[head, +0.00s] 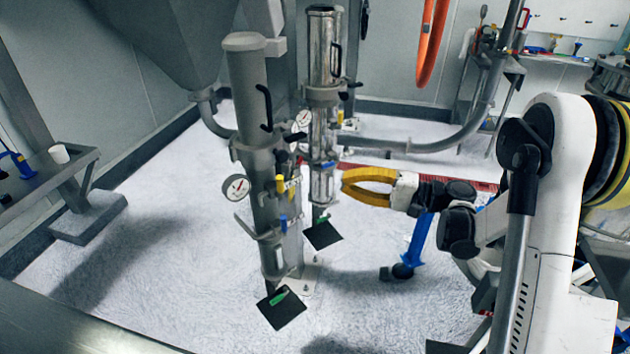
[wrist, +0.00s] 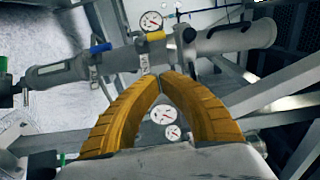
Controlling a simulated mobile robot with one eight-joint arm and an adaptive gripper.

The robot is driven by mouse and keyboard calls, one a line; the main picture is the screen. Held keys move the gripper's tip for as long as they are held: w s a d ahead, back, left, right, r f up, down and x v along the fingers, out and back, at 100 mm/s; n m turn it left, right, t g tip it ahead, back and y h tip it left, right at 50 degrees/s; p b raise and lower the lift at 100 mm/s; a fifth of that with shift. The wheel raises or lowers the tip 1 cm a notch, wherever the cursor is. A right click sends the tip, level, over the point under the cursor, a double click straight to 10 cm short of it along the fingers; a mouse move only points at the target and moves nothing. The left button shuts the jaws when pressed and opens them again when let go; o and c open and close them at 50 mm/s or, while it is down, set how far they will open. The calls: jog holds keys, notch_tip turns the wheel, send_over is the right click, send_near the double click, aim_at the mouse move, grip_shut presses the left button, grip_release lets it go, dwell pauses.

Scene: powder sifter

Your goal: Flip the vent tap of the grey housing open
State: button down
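The grey housing (head: 255,150) is an upright tube on a floor stand. On its side are a yellow tap handle (head: 281,184) and, lower, a blue tap handle (head: 283,222). There, the grey housing (wrist: 205,42) runs across the picture beyond the fingers, with the yellow handle (wrist: 155,36) near the tips and the blue handle (wrist: 101,47) to the left.
A shiny steel tube unit (head: 325,60) stands behind the grey housing. A round gauge (head: 236,187) sticks out on the housing's left. A black plate (head: 281,308) lies at its foot. An orange hose loop (head: 431,45) hangs at the back. Open floor lies left.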

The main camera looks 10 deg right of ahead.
aim_at(280, 184)
jog(key=s+a+b+x, duration=0.1)
jog(key=s+b+x, duration=0.1)
jog(key=x, duration=1)
jog(key=shift+s+b, duration=0.3)
jog(key=shift+b, duration=0.4)
